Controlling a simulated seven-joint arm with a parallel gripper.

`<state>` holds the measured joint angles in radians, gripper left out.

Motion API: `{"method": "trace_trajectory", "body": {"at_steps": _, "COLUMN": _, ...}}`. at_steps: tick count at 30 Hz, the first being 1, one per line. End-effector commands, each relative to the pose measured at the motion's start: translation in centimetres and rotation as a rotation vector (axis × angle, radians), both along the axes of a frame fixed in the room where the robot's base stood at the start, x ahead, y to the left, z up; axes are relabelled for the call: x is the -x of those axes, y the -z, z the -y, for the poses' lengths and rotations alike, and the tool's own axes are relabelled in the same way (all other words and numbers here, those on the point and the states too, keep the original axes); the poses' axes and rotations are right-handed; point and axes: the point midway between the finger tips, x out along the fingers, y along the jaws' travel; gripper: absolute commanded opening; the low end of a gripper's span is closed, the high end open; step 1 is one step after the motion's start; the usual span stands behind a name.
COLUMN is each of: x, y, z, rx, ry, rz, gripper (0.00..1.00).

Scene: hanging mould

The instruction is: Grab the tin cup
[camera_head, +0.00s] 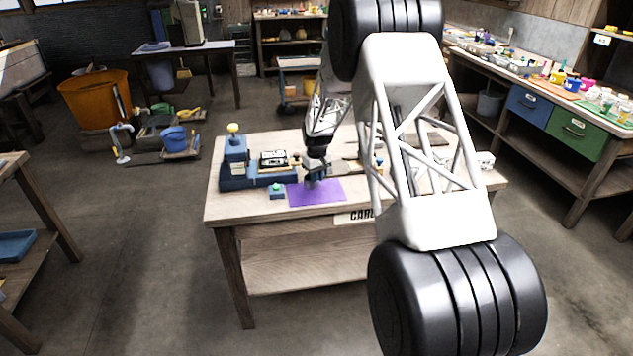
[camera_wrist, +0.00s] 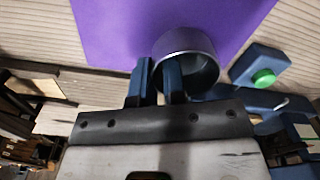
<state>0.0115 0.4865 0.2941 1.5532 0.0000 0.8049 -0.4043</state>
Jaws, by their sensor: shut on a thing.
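The tin cup (camera_wrist: 188,40) is a round grey metal cup, seen in the wrist view from its open end, over the purple mat (camera_wrist: 105,28). My gripper (camera_wrist: 158,77) is shut on the cup's wall at its left side, with one finger appearing inside the rim and the other outside. In the head view my gripper (camera_head: 316,177) is low over the purple mat (camera_head: 325,194) on the wooden table (camera_head: 231,208). The cup is hard to make out there. I cannot tell whether the cup touches the mat.
A blue block with a green button (camera_wrist: 264,78) is right of the cup in the wrist view; it also shows left of the mat in the head view (camera_head: 277,191). A blue machine (camera_head: 240,178) stands at the table's left. The table's front left corner is clear.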

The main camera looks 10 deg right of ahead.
Motion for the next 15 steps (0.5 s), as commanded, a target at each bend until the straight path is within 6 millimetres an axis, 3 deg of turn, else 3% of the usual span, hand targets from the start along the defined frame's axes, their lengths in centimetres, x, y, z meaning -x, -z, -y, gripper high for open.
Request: {"method": "trace_trajectory", "body": {"at_steps": 15, "x": 7.9, "y": -0.6, "z": -0.1, "rx": 0.0, "ry": 0.0, "rz": -0.002, "gripper": 0.0}}
